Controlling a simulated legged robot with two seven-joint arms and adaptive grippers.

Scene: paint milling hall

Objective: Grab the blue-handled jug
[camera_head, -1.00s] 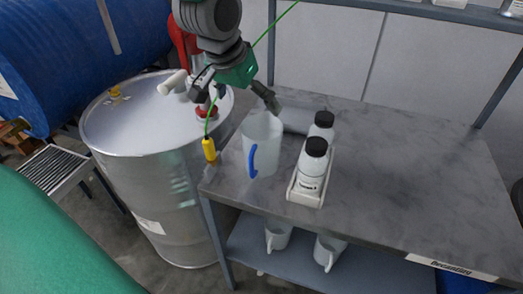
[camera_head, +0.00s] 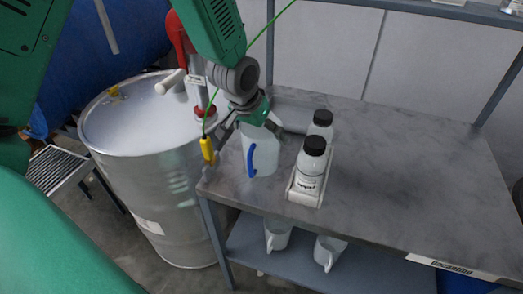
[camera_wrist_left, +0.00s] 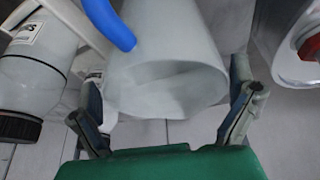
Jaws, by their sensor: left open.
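The blue-handled jug (camera_head: 262,156) is a pale translucent jug standing on the grey table near its left front edge. Its blue handle (camera_head: 251,160) faces the front left. My left gripper (camera_head: 250,134) is at the jug's top. In the left wrist view the jug (camera_wrist_left: 165,75) shows its open mouth between the two fingers of my left gripper (camera_wrist_left: 168,118), which are spread wide and empty. The blue handle also shows there (camera_wrist_left: 108,24). I cannot tell whether a finger touches the jug. My right gripper is not in view.
Two black-capped white bottles (camera_head: 311,165) stand in a white tray (camera_head: 304,197) right of the jug. A metal drum (camera_head: 155,175) with a red fitting is at the left. A yellow clip (camera_head: 207,150) hangs near the jug. The table's right side (camera_head: 420,180) is clear.

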